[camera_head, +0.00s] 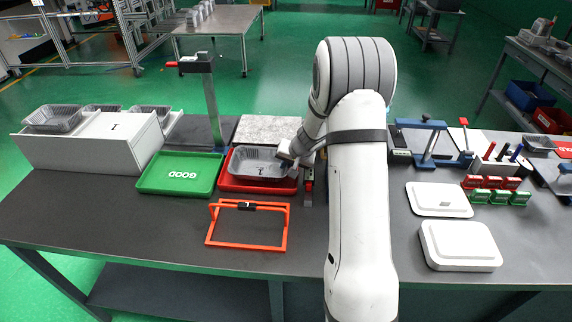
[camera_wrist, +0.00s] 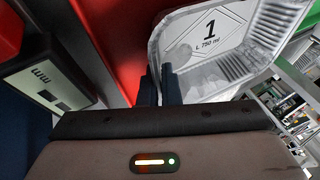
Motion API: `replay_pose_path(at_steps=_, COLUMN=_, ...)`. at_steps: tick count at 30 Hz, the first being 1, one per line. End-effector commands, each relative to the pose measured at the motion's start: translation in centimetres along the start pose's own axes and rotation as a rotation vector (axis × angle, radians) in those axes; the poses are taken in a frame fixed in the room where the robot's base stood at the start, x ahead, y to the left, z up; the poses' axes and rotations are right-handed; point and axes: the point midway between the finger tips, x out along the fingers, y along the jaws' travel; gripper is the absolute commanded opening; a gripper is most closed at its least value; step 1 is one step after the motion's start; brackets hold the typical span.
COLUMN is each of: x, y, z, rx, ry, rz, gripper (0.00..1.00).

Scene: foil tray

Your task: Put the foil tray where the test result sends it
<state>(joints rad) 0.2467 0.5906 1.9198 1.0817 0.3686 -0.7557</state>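The grey foil tray (camera_head: 256,168) is over the red tray (camera_head: 228,185) in the head view; I cannot tell whether it rests on it. In the wrist view the foil tray (camera_wrist: 237,62) shows a label reading 1 and L 750 ml. My gripper (camera_head: 287,157) is at its right side. In the wrist view the gripper's two dark fingers (camera_wrist: 160,86) are close together at the tray's rim and appear closed on it. The green tray (camera_head: 180,174), marked GOOD, lies empty to the left. The red tray's marking is hidden under the foil tray.
An orange frame with a handle (camera_head: 248,226) stands in front of the trays. A gauge marked mm (camera_wrist: 42,75) is beside the red tray. A white box (camera_head: 95,142) with more foil trays (camera_head: 53,118) stands at left. White lids (camera_head: 460,245) lie right of my arm.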

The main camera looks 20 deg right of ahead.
Motion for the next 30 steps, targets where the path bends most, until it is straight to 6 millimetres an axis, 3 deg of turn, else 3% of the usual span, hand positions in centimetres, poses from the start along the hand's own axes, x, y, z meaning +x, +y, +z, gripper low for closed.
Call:
replay_pose_path(at_steps=17, x=0.34, y=0.23, z=0.11, rx=0.000, ry=0.001, rz=0.000, gripper=0.00)
replay_pose_path(at_steps=27, x=0.29, y=0.24, z=0.08, rx=0.001, ry=0.001, rz=0.001, gripper=0.29)
replay_pose_path(at_steps=30, x=0.29, y=0.25, z=0.08, rx=0.001, ry=0.001, rz=0.001, gripper=0.29)
